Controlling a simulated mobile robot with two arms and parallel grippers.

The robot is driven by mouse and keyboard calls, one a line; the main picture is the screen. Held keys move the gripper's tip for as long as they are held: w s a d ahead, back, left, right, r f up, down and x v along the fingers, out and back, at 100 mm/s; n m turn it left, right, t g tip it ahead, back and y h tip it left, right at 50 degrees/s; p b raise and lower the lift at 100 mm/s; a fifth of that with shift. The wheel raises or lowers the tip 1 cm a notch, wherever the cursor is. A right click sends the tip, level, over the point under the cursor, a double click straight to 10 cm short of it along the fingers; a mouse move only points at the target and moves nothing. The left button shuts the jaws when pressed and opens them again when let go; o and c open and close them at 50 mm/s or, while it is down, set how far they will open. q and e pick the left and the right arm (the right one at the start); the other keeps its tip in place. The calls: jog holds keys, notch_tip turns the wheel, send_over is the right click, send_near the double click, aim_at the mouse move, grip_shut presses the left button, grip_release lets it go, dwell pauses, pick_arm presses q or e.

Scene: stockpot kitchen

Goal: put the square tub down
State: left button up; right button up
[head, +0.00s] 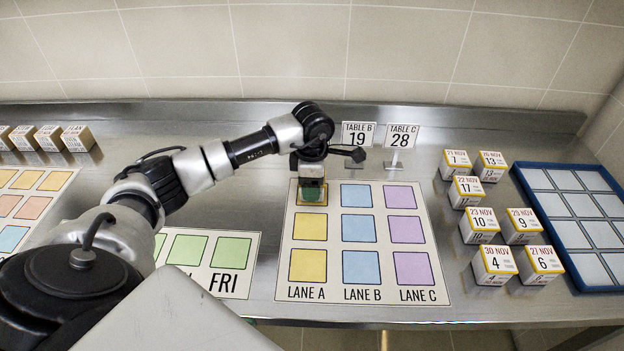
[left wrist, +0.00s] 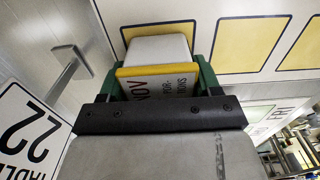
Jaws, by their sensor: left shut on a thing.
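My left gripper (head: 312,190) is over the far yellow square of LANE A on the white lane mat (head: 334,296). In the left wrist view its green fingers (left wrist: 162,80) are on both sides of the square tub (left wrist: 158,48), shut on it. The tub is pale, with a yellow band and printed writing that includes "NOV". In the head view the gripper hides most of the tub. I cannot tell whether the tub touches the mat. My right gripper is not in view.
Several dated tubs (head: 481,225) stand to the right, beside a blue tray (head: 560,223). A mat marked FRI (head: 228,284) lies left. The other lane squares are bare.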

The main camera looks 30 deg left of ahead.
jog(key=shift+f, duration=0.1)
pick_arm(q)
jog(key=o, duration=0.5)
jog(key=shift+f, duration=0.15)
jog(key=o, duration=0.5)
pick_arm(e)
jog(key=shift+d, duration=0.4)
pick_arm(q)
jog(key=shift+r, duration=0.6)
notch_tip(320, 180, up, 11)
jog(key=b, duration=0.1)
jog(key=shift+b, duration=0.4)
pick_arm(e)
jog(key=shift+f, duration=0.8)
pick_arm(q)
jog(key=shift+r, duration=0.1)
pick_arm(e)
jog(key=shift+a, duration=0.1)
